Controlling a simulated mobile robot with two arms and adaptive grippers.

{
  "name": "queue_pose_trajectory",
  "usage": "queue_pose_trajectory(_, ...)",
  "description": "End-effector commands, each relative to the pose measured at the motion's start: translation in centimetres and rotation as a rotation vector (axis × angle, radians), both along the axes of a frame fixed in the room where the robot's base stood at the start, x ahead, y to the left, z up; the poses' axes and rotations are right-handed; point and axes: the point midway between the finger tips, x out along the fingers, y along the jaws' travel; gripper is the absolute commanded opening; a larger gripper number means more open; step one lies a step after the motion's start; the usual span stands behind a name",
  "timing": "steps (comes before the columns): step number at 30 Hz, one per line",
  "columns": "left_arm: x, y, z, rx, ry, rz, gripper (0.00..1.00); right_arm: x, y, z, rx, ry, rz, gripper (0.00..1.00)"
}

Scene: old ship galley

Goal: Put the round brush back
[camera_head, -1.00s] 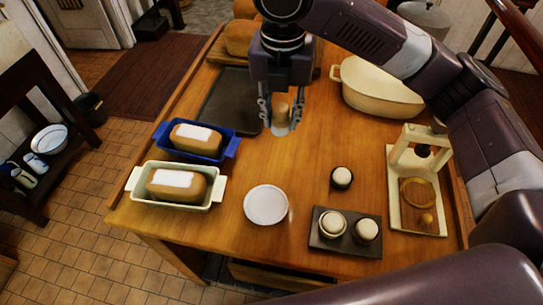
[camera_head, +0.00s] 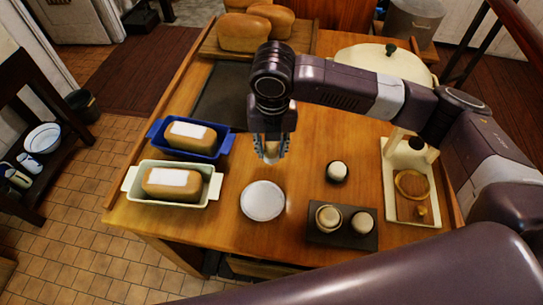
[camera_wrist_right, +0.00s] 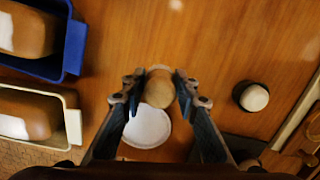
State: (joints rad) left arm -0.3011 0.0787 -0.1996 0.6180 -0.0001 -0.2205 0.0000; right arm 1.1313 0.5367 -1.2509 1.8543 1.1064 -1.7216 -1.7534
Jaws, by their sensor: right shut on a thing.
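My right gripper (camera_head: 270,153) is shut on a small round-topped wooden thing, apparently the round brush (camera_wrist_right: 159,91). It holds the brush above the wooden table, just behind the white plate (camera_head: 263,201). In the right wrist view, the brush's tan rounded top sits between the fingertips (camera_wrist_right: 159,88), and the plate (camera_wrist_right: 147,128) partly shows below it. The gripper partly hides the brush in the head view. A pale wooden stand with a tray (camera_head: 393,204) is at the table's right side. My left gripper is not in view.
Loaves sit in a blue tin (camera_head: 224,142) and a cream tin (camera_head: 131,181) on the left. A dark tray (camera_head: 342,240) with two round pots and a lone dark pot (camera_head: 337,172) stand right of the plate. A lidded cream pot (camera_head: 370,62) is behind my arm.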

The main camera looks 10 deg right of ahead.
Motion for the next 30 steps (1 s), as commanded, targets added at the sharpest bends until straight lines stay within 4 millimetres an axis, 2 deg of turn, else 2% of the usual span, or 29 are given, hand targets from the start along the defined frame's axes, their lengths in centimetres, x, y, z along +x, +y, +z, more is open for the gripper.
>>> queue_pose_trajectory(11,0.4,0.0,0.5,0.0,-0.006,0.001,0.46,-0.1,0.0,-4.3,-0.001,0.001,0.001,0.09)
queue_pose_trajectory(21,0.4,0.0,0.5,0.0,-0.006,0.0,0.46,-0.1,0.0,-4.7,0.0,0.001,0.001,0.09)
queue_pose_trajectory(22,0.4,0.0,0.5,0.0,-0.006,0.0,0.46,0.0,0.0,-4.7,0.0,0.0,0.001,0.3)
queue_pose_trajectory(26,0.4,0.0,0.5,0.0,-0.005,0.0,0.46,0.0,0.0,-4.6,0.0,0.0,0.001,0.45)
queue_pose_trajectory(30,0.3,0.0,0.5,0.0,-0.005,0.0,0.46,0.0,0.0,-4.6,0.0,0.0,0.001,0.46)
